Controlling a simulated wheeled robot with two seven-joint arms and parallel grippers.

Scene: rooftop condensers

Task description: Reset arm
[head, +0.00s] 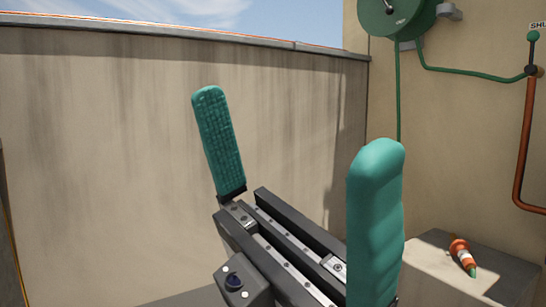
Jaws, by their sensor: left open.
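My left gripper (290,155) is raised large in the middle of the head view. Its two teal padded fingers point up and stand wide apart on a dark rail. Nothing is between the fingers. The wall shows through the gap behind them. My right gripper is out of the picture.
A stained beige parapet wall (110,130) fills the left and middle. On the right wall hang a green hose reel (395,15) and an orange pipe (526,140). An orange-and-white cone-like object (461,252) lies on a concrete block (430,285) at lower right.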

